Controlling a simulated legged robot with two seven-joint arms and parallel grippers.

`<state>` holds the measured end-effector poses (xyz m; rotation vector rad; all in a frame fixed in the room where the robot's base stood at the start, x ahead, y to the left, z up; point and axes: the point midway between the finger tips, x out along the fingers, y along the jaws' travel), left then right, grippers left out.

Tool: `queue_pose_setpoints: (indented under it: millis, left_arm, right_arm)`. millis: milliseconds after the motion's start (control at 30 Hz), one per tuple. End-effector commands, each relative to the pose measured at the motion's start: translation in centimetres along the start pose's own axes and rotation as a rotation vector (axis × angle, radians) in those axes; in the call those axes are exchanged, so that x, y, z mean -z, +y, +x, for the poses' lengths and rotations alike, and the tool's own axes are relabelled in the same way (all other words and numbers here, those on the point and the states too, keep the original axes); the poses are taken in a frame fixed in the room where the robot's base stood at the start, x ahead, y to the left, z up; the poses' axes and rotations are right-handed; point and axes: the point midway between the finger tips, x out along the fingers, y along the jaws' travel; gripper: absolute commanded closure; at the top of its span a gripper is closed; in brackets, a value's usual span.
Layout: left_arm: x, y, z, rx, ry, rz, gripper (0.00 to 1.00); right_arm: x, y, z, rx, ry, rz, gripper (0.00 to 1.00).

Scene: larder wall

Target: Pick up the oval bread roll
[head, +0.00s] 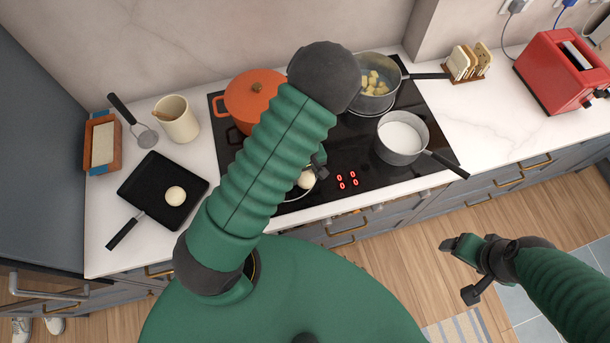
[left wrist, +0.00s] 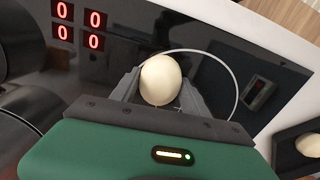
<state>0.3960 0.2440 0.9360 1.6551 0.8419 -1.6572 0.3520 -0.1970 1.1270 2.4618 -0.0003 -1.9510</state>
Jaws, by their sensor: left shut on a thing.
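A pale, smooth, slightly oval roll (left wrist: 160,80) sits between the fingers of my left gripper (left wrist: 158,95) in the left wrist view. The gripper is shut on it. In the head view the same roll (head: 306,180) shows just past my left arm, and the left gripper (head: 316,172) is partly hidden by that arm. The roll is over a dark round pan with a pale rim (left wrist: 236,92); whether it touches the pan I cannot tell. My right gripper (head: 464,270) is open and empty, over the floor in front of the counter.
A square black pan (head: 135,187) on the left counter holds another pale roll (head: 176,196). On the black hob (head: 345,140) stand an orange pot (head: 252,92), a pot of yellow pieces (head: 374,100) and a pan of white liquid (head: 402,136). A red toaster (head: 556,72) stands right.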

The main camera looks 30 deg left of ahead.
Motion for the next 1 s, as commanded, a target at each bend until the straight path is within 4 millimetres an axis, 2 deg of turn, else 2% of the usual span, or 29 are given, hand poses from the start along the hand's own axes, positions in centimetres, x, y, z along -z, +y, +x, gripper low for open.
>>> queue_pose_setpoints:
  millis: [33,133,167,467,767,800,1000]
  left_arm:
    - [0.0,0.0,0.0,0.000,0.000,0.000,0.73]
    - [0.0,0.0,0.0,0.000,0.000,0.000,0.87]
    - [0.0,0.0,0.0,0.000,0.000,0.000,0.88]
    - [0.0,0.0,-0.6,0.000,0.000,0.001,0.88]
    - [-0.1,0.0,-4.3,-0.001,-0.001,0.000,0.88]
    - [-1.1,-0.3,-3.4,-0.002,-0.002,0.000,0.88]
    - [-5.5,-1.9,-3.7,-0.002,0.000,0.003,0.88]
  right_arm:
    - [0.0,0.0,0.0,0.000,0.000,0.000,0.25]
    - [0.0,0.0,0.0,0.000,0.000,0.000,0.25]
    - [0.0,0.0,0.0,0.000,0.000,0.000,0.25]
    - [0.1,0.0,-0.5,0.000,0.000,0.000,0.25]
    - [0.9,0.0,-3.8,0.000,0.001,0.000,0.25]
    - [0.7,0.0,-2.5,0.000,0.002,0.000,0.25]
    - [0.2,0.0,-0.8,0.000,-0.001,0.000,0.25]
